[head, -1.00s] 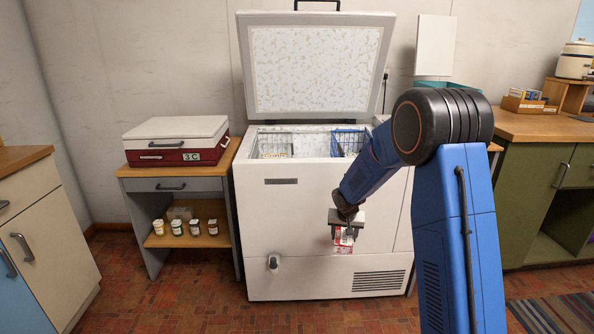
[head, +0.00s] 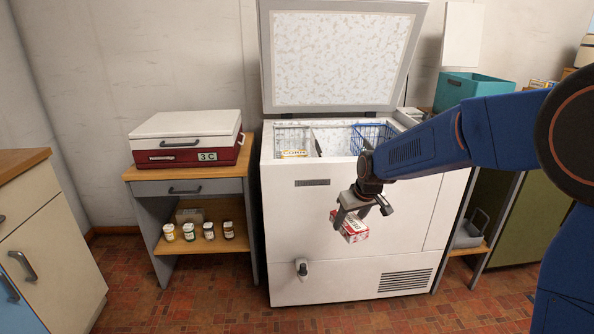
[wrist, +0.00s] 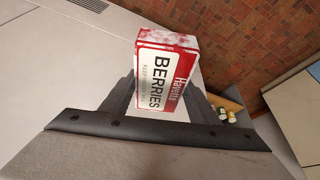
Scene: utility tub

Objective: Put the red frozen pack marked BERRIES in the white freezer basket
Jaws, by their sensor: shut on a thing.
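The red and white BERRIES pack (head: 352,229) is held in my gripper (head: 363,213), in front of the freezer's front wall and below its rim. In the wrist view the pack (wrist: 165,75) sits between the fingers with its BERRIES label facing the camera. The chest freezer (head: 330,215) stands open. The white basket (head: 291,134) is inside at the left, with a yellow CORN pack (head: 293,154) at its front. Its floor is mostly hidden by the freezer's front wall.
A blue wire basket (head: 371,135) is inside at the right, partly behind my arm. The raised lid (head: 342,58) stands at the back. A red and white cooler (head: 187,140) is on the side table at left, with small jars below. A teal bin (head: 468,89) stands at right.

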